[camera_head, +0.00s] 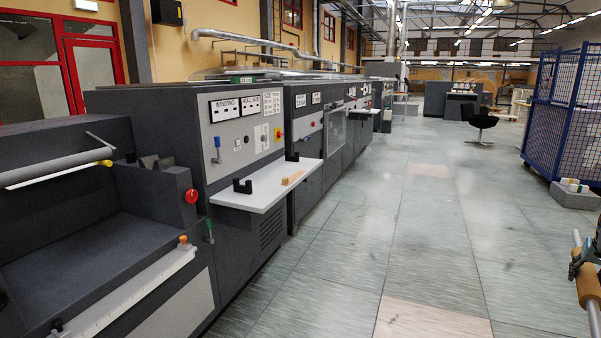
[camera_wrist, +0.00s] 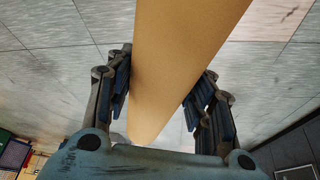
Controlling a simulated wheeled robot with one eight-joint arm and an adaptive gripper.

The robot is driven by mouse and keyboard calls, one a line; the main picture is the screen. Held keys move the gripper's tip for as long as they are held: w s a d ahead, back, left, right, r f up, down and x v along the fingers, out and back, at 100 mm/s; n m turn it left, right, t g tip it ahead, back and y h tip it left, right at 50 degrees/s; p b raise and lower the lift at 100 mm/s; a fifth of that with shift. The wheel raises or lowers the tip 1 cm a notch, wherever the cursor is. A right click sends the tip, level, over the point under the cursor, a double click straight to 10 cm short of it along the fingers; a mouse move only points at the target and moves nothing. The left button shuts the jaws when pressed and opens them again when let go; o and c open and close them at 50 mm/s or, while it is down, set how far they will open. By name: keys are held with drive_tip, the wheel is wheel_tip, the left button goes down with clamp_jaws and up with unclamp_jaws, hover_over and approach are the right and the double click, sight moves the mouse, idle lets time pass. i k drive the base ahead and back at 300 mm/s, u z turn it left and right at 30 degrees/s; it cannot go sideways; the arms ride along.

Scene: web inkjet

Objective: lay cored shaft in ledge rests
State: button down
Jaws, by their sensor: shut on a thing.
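The cored shaft is at the right edge of the head view, a pale metal shaft (camera_head: 594,318) with a brown cardboard core (camera_head: 590,289) around it. In the wrist view the core (camera_wrist: 180,60) runs between the two fingers. My gripper (camera_wrist: 166,85) is shut on the core, with a finger against each side. In the head view the gripper (camera_head: 578,262) is partly cut off by the frame edge. Two black rests, a nearer one (camera_head: 242,186) and a farther one (camera_head: 292,156), stand on the white ledge (camera_head: 262,197) of the press. Both look empty.
A small yellowish block (camera_head: 292,178) lies on the ledge. The grey press (camera_head: 240,140) runs along the left. A blue mesh cage (camera_head: 565,110) and a low grey block (camera_head: 574,195) stand at right, a black chair (camera_head: 482,122) farther back. The floor between is clear.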

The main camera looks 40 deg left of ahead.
sight(272, 173)
drive_tip(key=u, duration=0.05)
drive_tip(key=i, duration=2.85)
drive_tip(key=u, duration=2.55)
